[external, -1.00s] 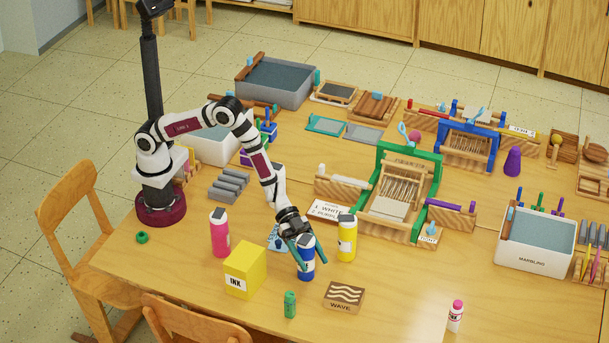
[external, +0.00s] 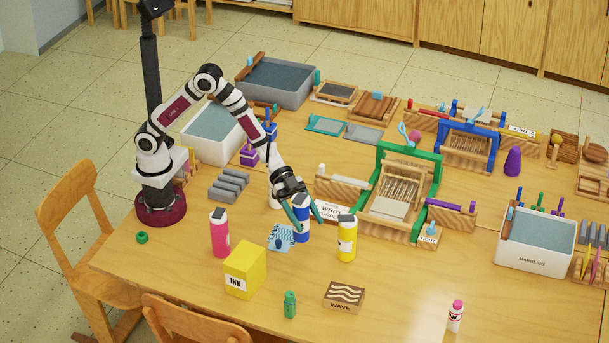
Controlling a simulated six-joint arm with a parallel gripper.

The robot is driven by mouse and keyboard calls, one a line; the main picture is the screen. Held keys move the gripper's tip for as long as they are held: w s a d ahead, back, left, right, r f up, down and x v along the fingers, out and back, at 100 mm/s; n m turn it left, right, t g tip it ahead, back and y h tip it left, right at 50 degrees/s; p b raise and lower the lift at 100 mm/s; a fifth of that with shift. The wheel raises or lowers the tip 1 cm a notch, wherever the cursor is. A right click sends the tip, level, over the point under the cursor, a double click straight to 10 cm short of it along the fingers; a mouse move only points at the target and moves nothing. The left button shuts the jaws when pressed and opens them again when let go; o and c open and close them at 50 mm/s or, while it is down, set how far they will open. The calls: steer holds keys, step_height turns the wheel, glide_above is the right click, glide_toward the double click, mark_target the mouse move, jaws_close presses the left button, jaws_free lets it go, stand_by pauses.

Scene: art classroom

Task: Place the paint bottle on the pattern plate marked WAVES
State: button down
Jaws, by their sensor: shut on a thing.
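My gripper (external: 302,215) is shut on a blue paint bottle (external: 302,232) with a white band, holding it upright between its teal fingers. I cannot tell whether its base touches the table. A wooden block (external: 344,296) with white wavy lines on its dark top and a label reading WAVE lies in front, to the right of and nearer the camera than the bottle. Its top is bare.
A yellow bottle (external: 346,238) stands close right of the held bottle. A blue patterned piece (external: 280,238) lies just left. A pink bottle (external: 220,233), a yellow INK box (external: 244,270) and a small green bottle (external: 290,304) stand nearby. A green-framed loom (external: 437,175) stands behind right.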

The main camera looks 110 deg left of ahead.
steer(key=s+a, duration=0.8)
steer(key=s, duration=0.3)
steer(key=shift+n, duration=0.4)
steer(key=f, duration=0.6)
steer(key=s+f, duration=0.1)
steer(key=f, duration=0.2)
steer(key=shift+f, duration=0.15)
steer(key=shift+c, duration=0.3)
jaws_free()
steer(key=shift+f+y, duration=0.1)
steer(key=shift+y, duration=0.2)
steer(key=v, duration=1.2)
steer(key=shift+s+f, duration=0.1)
steer(key=shift+s, duration=0.05)
